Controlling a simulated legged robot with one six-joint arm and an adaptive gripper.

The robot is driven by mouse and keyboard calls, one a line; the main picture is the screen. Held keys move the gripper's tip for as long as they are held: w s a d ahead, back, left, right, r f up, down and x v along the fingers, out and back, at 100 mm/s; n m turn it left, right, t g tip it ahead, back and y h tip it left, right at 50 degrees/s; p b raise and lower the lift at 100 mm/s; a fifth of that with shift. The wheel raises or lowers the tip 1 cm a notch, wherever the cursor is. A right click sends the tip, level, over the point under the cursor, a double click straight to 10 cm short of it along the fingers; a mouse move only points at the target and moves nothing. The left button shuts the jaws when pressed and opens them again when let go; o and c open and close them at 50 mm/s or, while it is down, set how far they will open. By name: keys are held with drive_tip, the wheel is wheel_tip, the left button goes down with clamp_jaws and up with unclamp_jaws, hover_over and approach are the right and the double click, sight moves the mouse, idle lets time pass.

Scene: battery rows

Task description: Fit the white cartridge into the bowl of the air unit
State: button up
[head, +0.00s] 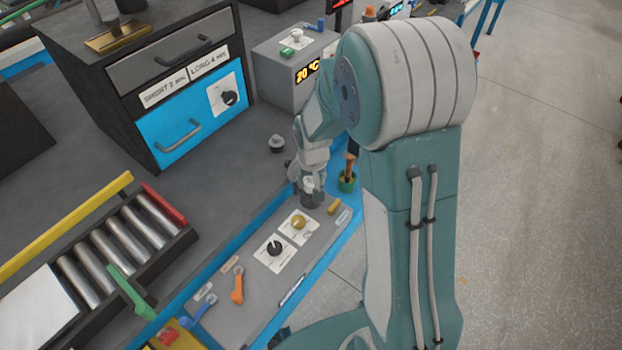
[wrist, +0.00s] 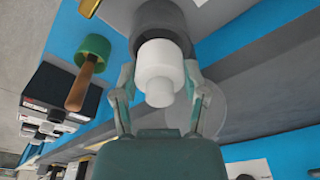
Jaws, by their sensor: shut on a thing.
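The white cartridge (wrist: 161,76) is held between the two fingers of my gripper (wrist: 160,68) in the wrist view. Its far end overlaps a dark grey round cup (wrist: 158,18), which looks like the air unit's bowl. I cannot tell whether the cartridge is inside the cup or just above it. In the head view my gripper (head: 309,178) is over the far end of the grey panel, with the white cartridge (head: 308,186) above the dark cup (head: 312,199). A pale translucent round shape (wrist: 208,112) shows beside the right finger in the wrist view.
A green cup with a brown-handled tool (head: 347,180) stands close on the right. The grey panel (head: 232,303) carries a black knob (head: 274,247), a yellow knob (head: 299,222) and an orange lever (head: 237,284). A grey temperature box (head: 281,75) stands behind. A small grey knob-like part (head: 277,143) is on the left.

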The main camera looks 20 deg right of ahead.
sight(312, 184)
drive_tip(key=shift+f, duration=0.85)
drive_tip(key=o, duration=1.2)
drive_tip(key=shift+r, duration=0.15)
drive_tip(key=r, duration=0.3)
drive_tip(key=s+r, duration=0.1)
drive_tip(key=r, duration=0.7)
drive_tip(key=shift+s+a, duration=0.1)
drive_tip(key=shift+s, duration=0.05)
drive_tip(key=shift+r, duration=0.25)
